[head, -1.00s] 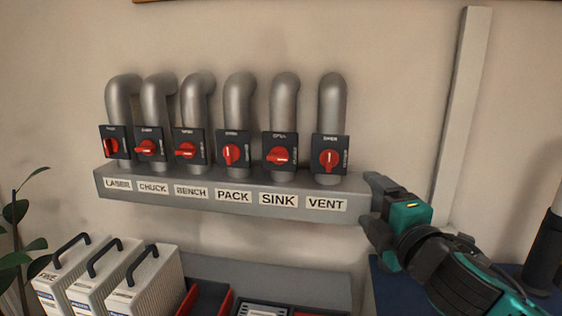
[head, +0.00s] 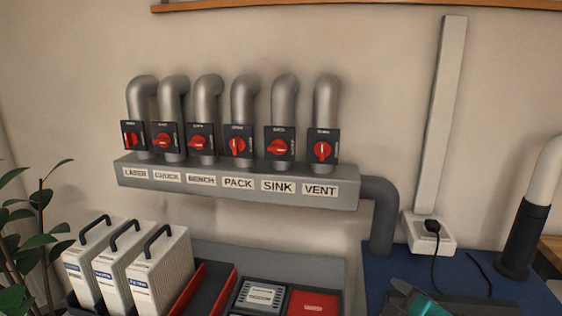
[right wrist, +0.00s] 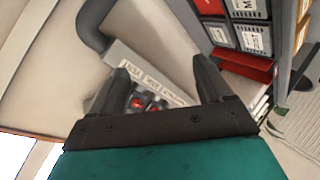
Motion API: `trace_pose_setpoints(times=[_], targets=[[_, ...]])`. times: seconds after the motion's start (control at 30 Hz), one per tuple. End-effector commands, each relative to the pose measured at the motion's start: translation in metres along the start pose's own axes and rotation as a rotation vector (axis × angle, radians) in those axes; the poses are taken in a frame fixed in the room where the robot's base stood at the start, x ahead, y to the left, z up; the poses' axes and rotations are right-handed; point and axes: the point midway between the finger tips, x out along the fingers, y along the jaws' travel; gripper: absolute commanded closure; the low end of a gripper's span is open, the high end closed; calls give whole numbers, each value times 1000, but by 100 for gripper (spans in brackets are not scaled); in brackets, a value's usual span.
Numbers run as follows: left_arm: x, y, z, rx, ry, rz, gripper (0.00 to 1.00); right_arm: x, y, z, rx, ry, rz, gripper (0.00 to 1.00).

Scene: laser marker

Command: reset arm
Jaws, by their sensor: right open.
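My right arm (head: 440,305) shows only as a dark and teal piece at the bottom edge of the head view; its fingertips are out of that view. In the right wrist view my right gripper (right wrist: 160,82) is open, its two dark fingers apart with nothing between them. Beyond the fingers are the grey manifold (right wrist: 125,62) and red valve knobs (right wrist: 138,103), at a distance. In the head view the manifold (head: 230,187) carries labels LASER, CHUCK, BENCH, PACK, SINK and VENT under red knobs. My left gripper is not in view.
White filter boxes (head: 160,270) with black handles stand at lower left beside red trays (head: 312,303). A socket box (head: 430,232) with a plugged cable, a grey pipe (head: 383,215) and a dark-based white tube (head: 525,235) are on the right. A plant (head: 30,240) is far left.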

Motion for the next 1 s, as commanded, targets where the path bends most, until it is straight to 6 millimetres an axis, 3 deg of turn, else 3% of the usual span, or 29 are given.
trace_pose_setpoints(times=[0.03,0.2,0.57,1.0], targets=[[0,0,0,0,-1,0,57,-7,-24,18,102,-63,-64,21],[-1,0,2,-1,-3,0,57,-39,-85,75,398,-292,-222,21],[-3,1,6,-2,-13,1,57,-122,-172,150,793,-712,-395,21],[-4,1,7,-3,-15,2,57,-38,-197,153,809,-365,-268,21]])
